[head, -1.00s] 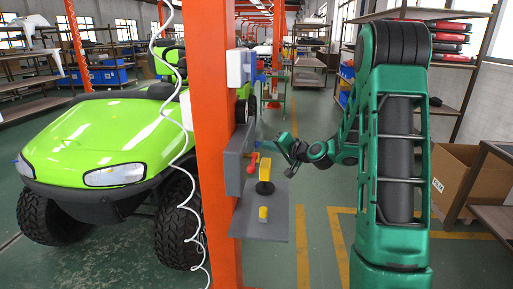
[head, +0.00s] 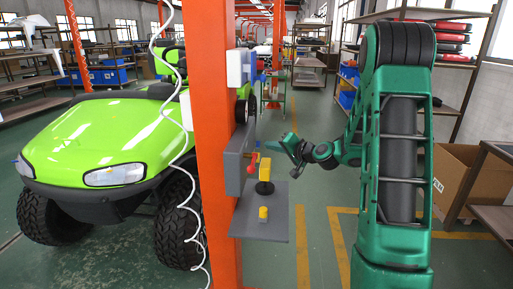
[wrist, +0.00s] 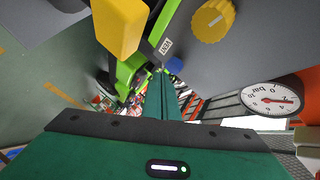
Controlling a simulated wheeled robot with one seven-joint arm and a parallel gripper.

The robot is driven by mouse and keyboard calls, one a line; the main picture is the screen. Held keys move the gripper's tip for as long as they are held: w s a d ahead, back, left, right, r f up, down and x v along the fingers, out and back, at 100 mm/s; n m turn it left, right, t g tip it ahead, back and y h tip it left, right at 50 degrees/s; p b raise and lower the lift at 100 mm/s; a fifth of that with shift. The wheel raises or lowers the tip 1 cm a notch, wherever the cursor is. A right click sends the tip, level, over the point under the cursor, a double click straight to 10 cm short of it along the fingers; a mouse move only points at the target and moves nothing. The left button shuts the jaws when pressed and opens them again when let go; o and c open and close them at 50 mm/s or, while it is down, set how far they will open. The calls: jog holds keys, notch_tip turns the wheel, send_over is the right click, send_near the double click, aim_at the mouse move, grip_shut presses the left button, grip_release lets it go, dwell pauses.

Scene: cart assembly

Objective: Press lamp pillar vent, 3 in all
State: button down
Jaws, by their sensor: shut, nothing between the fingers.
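My gripper (head: 285,139) is shut and empty, to the right of the grey panel (head: 237,158) on the orange pillar (head: 212,120). In the wrist view its green fingers (wrist: 165,85) point toward the panel. A small label, seemingly VENT, (wrist: 166,46) is on the panel just beyond the fingers. A small blue part (wrist: 175,64) shows close to the fingertips; it may be the vent button, and I cannot tell whether they touch. In the head view there is a clear gap between gripper and panel. The button's face is not clear in either view.
A yellow knob (wrist: 213,20) and a round gauge (wrist: 272,99) are on the panel. A yellow block (wrist: 118,27) stands close to the fingers. A red handle (head: 253,162) and a grey shelf (head: 262,222) with yellow parts are at the pillar. A green cart (head: 100,150) stands left.

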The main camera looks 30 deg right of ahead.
jog(key=s+d, duration=0.2)
jog(key=d, duration=0.2)
jog(key=shift+s+d, duration=0.1)
jog(key=shift+s, duration=0.3)
dwell(0.8)
